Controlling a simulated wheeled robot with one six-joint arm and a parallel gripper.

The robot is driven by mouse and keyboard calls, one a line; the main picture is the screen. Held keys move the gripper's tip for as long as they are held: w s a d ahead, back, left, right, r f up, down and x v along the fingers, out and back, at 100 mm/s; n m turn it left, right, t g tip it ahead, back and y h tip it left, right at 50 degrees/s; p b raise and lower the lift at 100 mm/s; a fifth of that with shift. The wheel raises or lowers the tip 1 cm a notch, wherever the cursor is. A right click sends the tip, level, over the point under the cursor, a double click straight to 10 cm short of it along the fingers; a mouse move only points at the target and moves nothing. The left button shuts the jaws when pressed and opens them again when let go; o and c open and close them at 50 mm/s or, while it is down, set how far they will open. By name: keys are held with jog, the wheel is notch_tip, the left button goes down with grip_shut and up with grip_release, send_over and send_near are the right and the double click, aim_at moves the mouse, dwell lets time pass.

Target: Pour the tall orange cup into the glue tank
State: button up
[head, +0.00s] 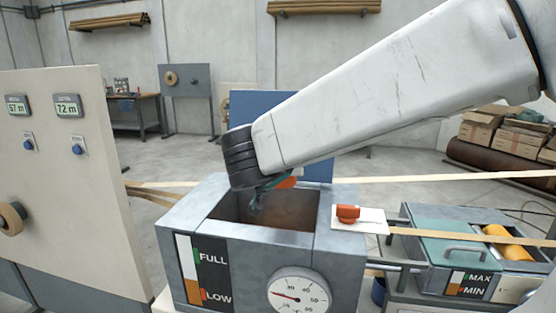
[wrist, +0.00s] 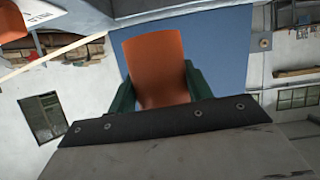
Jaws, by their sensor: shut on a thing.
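The tall orange cup (wrist: 153,65) is between the two green fingers of my gripper (wrist: 158,88) in the wrist view. My gripper is shut on it. In the head view only a small orange part of the cup (head: 287,182) shows beside my gripper (head: 266,187), over the glue tank's opening. The cup's mouth and contents are hidden, and I cannot tell its exact tilt. The glue tank (head: 240,258) is an open grey box with a FULL/LOW level strip and a round dial. Brown inner wall shows inside; the glue surface is not clear.
A green-lidded MAX/MIN unit (head: 440,245) with a yellow roller stands farther right. A cream control panel (head: 62,150) stands left. Paper strips run behind the tank, and a blue panel (head: 258,106) stands beyond.

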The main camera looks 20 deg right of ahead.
aim_at(286, 183)
jog(key=f+n+g, duration=0.1)
jog(key=s+f+g, duration=0.1)
jog(key=shift+d+f+n, duration=0.2)
jog(key=shift+f+n, duration=0.1)
jog(key=shift+n, duration=0.1)
jog(key=g, duration=0.1)
jog(key=n+g, duration=0.1)
jog(key=n+h, duration=0.1)
jog(key=shift+s+d+r+g, duration=0.15)
jog(key=shift+s+r+g, duration=0.1)
jog(key=shift+s+g, duration=0.15)
jog(key=shift+n+g, duration=0.4)
jog(key=shift+g, duration=0.1)
jog(key=shift+f+n+g+h, duration=0.4)
jog(key=shift+n+g+h, duration=0.3)
jog(key=shift+n+g, duration=0.3)
jog(key=shift+w+f+n+g+h, duration=0.25)
jog(key=shift+f+n+g+h, duration=0.3)
jog(key=shift+g, duration=0.35)
jog(key=shift+w+a+r+n+g+h, duration=0.15)
jog(key=shift+w+n+g+h, duration=0.05)
jog(key=shift+n+g+h, duration=0.2)
jog(key=shift+w+a+r+n+g+h, duration=0.15)
jog(key=shift+w+n+g+h, duration=0.1)
jog(key=shift+n+g, duration=0.2)
jog(key=shift+w+a+r+n+g+h, duration=0.2)
jog(key=shift+a+r+n+g+h, duration=0.1)
jog(key=shift+r+n+g, duration=0.25)
